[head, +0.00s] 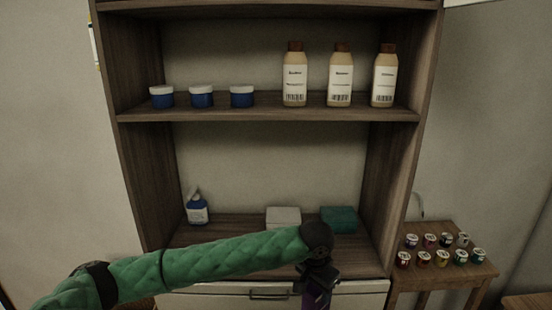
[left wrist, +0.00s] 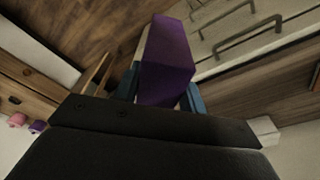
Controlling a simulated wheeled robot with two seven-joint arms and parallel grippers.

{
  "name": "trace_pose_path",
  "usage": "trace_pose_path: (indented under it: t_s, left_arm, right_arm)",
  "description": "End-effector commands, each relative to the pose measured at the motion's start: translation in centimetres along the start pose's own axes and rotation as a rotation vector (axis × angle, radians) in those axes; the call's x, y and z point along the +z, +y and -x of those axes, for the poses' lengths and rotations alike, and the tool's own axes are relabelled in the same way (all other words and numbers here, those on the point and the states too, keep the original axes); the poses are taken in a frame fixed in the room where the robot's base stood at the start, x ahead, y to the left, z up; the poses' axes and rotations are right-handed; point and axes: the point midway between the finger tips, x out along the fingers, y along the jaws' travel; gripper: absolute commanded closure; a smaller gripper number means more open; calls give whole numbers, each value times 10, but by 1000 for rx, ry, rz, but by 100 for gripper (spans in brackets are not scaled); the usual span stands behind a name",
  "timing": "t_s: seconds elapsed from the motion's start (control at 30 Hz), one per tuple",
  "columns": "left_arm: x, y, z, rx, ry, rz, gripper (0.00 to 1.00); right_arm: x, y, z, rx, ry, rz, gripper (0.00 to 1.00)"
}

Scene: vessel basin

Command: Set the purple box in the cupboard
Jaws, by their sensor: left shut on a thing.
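The purple box (left wrist: 168,62) is held between the blue fingers of my left gripper (left wrist: 162,88) in the left wrist view. In the head view the left arm reaches across from the left. The left gripper (head: 318,278) points down in front of the cupboard's lower front, and a sliver of the purple box (head: 316,300) shows at the bottom edge. The wooden cupboard (head: 146,160) has an upper shelf and a lower shelf (head: 235,225). The box is in front of the drawer, below the lower shelf. My right gripper is not in view.
The lower shelf holds a blue-white spray bottle (head: 197,209), a white box (head: 284,217) and a teal box (head: 339,219). The upper shelf holds blue jars (head: 202,97) and bottles (head: 340,80). A side table (head: 440,278) with several small cups stands at right.

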Motion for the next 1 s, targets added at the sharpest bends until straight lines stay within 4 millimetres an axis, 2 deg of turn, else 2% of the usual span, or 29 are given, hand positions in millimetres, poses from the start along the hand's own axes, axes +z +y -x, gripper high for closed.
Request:
trace_pose_path:
  t_s: [0.17,0.4,1.0]
  left_arm:
    - [19,-17,7,-40,-1,244,87]
    - [66,-75,18,-86,-1,548,87]
    - [178,-205,48,-117,-1,764,87]
  right_arm:
    - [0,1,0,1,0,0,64]
    - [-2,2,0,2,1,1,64]
    - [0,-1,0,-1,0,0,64]
